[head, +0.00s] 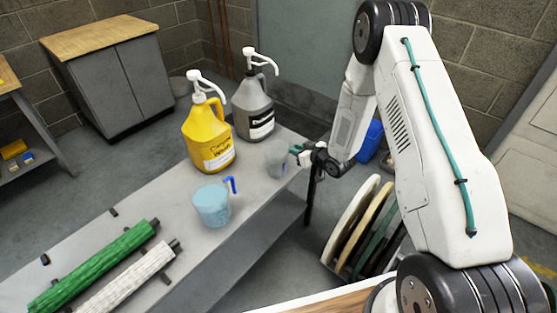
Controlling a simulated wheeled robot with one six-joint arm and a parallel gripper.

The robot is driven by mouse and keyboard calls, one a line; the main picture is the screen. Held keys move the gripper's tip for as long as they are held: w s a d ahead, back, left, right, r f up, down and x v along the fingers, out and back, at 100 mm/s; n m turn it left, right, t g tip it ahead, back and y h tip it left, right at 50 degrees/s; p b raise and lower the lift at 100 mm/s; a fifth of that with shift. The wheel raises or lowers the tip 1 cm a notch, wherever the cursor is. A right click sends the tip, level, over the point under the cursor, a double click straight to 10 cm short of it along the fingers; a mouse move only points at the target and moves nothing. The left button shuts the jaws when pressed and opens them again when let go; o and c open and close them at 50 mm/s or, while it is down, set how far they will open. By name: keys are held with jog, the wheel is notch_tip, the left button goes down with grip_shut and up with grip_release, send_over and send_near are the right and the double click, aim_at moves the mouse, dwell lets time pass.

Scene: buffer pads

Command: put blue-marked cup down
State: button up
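A small clear, greyish cup (277,161) is at the far right end of the grey bench, with a faint bluish patch low on its side. My gripper (295,151) is at the cup's right side, by its rim, and seems to touch it. The fingers are small and partly hidden, so I cannot tell whether they are closed on it. I also cannot tell whether the cup rests on the bench or hangs just above it. A larger cup (211,206) with a blue handle and light blue contents stands upright nearer the front, apart from my gripper.
A yellow pump jug (208,137) and a grey pump jug (253,108) stand behind the cups. A green roll (92,268) and a white roll (128,279) lie at the bench's near left. Bare bench top (251,190) shows between the two cups. Large discs (352,222) stand below right.

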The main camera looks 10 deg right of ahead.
jog(key=shift+x, duration=1.1)
grip_shut()
jog(key=shift+r, duration=0.1)
